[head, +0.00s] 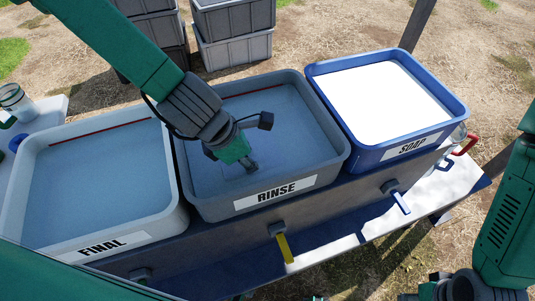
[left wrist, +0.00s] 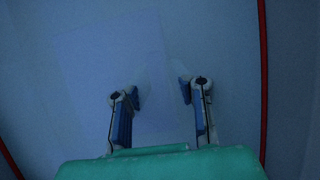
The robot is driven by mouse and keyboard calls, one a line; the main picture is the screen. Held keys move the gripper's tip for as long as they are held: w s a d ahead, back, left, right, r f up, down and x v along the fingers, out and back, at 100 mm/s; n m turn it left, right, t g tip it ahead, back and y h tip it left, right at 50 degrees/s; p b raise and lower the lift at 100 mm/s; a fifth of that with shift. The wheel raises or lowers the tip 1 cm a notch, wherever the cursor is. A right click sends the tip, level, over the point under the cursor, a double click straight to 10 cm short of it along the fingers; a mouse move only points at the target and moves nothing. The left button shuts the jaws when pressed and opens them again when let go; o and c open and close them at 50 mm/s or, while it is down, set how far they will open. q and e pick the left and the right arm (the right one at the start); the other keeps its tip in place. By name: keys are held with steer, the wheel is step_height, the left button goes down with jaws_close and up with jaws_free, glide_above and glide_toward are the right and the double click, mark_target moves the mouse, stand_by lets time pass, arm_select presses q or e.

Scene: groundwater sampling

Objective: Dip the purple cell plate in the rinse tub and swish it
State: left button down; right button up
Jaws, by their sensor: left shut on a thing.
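The grey rinse tub (head: 318,113) stands in the middle of the head view, with a white RINSE label on its front. My left gripper (head: 250,168) reaches down inside it, at or in the bluish water. In the left wrist view my left gripper (left wrist: 160,90) has its fingers around a thin thing with a gap between the fingertips. A faint, paler rectangular plate (left wrist: 115,60) shows at and beyond the fingers; its purple colour is not clear. My right arm (head: 505,220) is at the right edge, its fingers not clearly visible.
The grey FINAL tub (head: 172,205) is to the left, and the blue SOAP tub (head: 463,108) with a white surface is to the right. Taps with coloured handles, such as a yellow one (head: 285,248), stick out in front. Grey crates (head: 235,50) stand behind.

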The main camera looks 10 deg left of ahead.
mark_target(283, 159)
arm_select(q)
steer(key=shift+s+a, duration=0.85)
steer(key=shift+a, duration=0.3)
steer(key=shift+w+d, duration=0.25)
steer(key=w+d+p, duration=0.1)
steer(key=d, duration=0.1)
steer(key=w+d+p, duration=0.1)
steer(key=w+d, duration=0.1)
steer(key=d, duration=0.1)
steer(key=w+d+p, duration=0.1)
steer(key=w+d, duration=0.1)
steer(key=shift+d, duration=0.4)
steer(key=shift+a, duration=0.1)
steer(key=shift+s+a, duration=0.25)
steer(key=shift+a, duration=0.25)
steer(key=shift+s+a, duration=0.6)
steer(key=shift+a, duration=0.25)
steer(key=shift+s+a, duration=0.55)
steer(key=shift+a, duration=0.3)
step_height(283, 159, up, 16)
steer(key=p, duration=1.4)
steer(key=shift+f, duration=0.25)
